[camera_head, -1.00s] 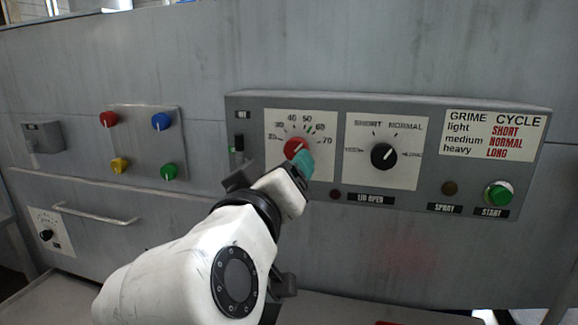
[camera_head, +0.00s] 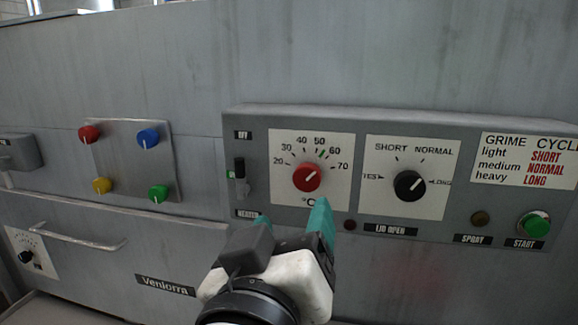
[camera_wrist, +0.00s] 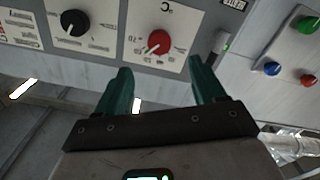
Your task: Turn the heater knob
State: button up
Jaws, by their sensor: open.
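The red heater knob (camera_head: 307,178) sits on a white temperature dial plate (camera_head: 337,187) with a scale from 20 to 70 and a green mark near 60. Its white pointer line points to the upper right, around the 60 side. The knob also shows in the wrist view (camera_wrist: 159,42). My gripper (camera_head: 291,215), with teal fingers, is open and empty below the knob, apart from it. In the wrist view my gripper (camera_wrist: 160,70) has its two fingers spread, with the knob beyond the gap between them.
A small switch (camera_head: 240,180) with a green light is left of the dial, above a HEATER label. A black cycle knob (camera_head: 408,185) is on the right, with a green START button (camera_head: 534,223) farther right. A plate with coloured knobs (camera_head: 128,157) is at left.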

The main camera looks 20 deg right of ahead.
aim_at(307, 183)
jog(key=p+x, duration=0.1)
jog(key=x, duration=1)
jog(key=shift+s, duration=0.1)
